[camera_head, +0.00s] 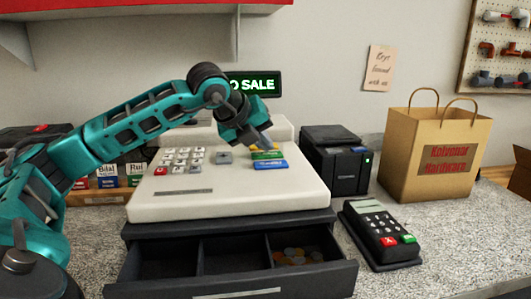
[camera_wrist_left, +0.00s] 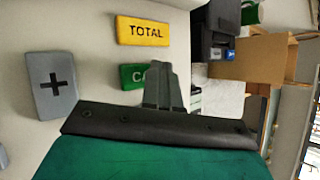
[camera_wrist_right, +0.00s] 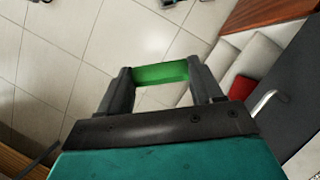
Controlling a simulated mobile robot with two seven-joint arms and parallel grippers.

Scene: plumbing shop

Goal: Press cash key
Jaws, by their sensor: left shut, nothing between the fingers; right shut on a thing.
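The cash register (camera_head: 230,200) stands on the counter with its key panel facing me. The green key (camera_head: 268,155), between a yellow key and a blue key, is the cash key; in the left wrist view the green key (camera_wrist_left: 132,72) shows only the start of its label, the rest hidden behind my fingers. My left gripper (camera_head: 267,147) is shut and empty, its tips over the green key; I cannot tell whether they touch it. In the left wrist view the left gripper (camera_wrist_left: 163,80) overlaps that key. My right gripper (camera_wrist_right: 160,78) is shut on a green object (camera_wrist_right: 161,73).
The yellow TOTAL key (camera_wrist_left: 142,31) and grey plus key (camera_wrist_left: 52,86) are close by. The cash drawer (camera_head: 225,262) is open, with coins (camera_head: 295,256) at right. A card terminal (camera_head: 382,233), black printer (camera_head: 336,160) and paper bag (camera_head: 425,165) stand to the right.

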